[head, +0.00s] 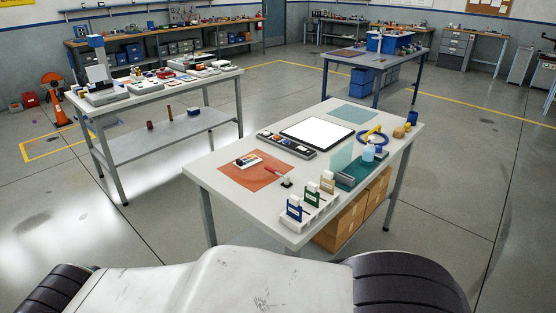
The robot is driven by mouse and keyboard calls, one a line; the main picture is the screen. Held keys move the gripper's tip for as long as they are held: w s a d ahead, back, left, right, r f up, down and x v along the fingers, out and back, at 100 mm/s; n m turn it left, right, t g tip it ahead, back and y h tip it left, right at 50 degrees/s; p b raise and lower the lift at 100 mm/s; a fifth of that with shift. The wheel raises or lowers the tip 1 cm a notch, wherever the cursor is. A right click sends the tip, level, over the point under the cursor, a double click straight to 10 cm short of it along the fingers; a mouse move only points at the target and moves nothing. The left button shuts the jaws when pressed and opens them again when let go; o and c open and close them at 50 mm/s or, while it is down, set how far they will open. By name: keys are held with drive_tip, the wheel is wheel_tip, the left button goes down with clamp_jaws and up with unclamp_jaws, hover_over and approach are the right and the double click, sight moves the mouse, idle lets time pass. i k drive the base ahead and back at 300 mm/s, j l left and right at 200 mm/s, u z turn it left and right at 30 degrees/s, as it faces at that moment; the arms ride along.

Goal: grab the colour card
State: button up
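A small white card with coloured patches, which looks like the colour card (248,160), lies on an orange-red mat (272,177). The mat is on the left part of a white worktable (255,205) in front of me. A red-handled tool (272,171) lies on the mat a little to the right of the card. My gripper is not in this view, so its place and state are hidden. The white body with dark wheels at the bottom edge appears to be mine.
A light panel (317,132) and a grey control strip (286,145) sit behind the mat. A white rack (318,212) with coloured holders stands at the near right. Cardboard boxes (352,216) sit under the table. Another bench (137,92) stands left; open floor lies between.

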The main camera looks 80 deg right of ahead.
sight(248, 162)
drive_tip(key=i+l+z, duration=0.25)
drive_tip(key=i+z, duration=0.65)
drive_tip(key=i+j+z, duration=0.15)
drive_tip(key=i+z, duration=0.25)
drive_tip(key=i, duration=0.25)
drive_tip(key=i+l, duration=0.25)
drive_tip(key=i, duration=0.15)
drive_tip(key=i+l, duration=0.25)
drive_tip(key=i, duration=0.15)
drive_tip(key=i+l+u, duration=0.1)
drive_tip(key=l, duration=0.2)
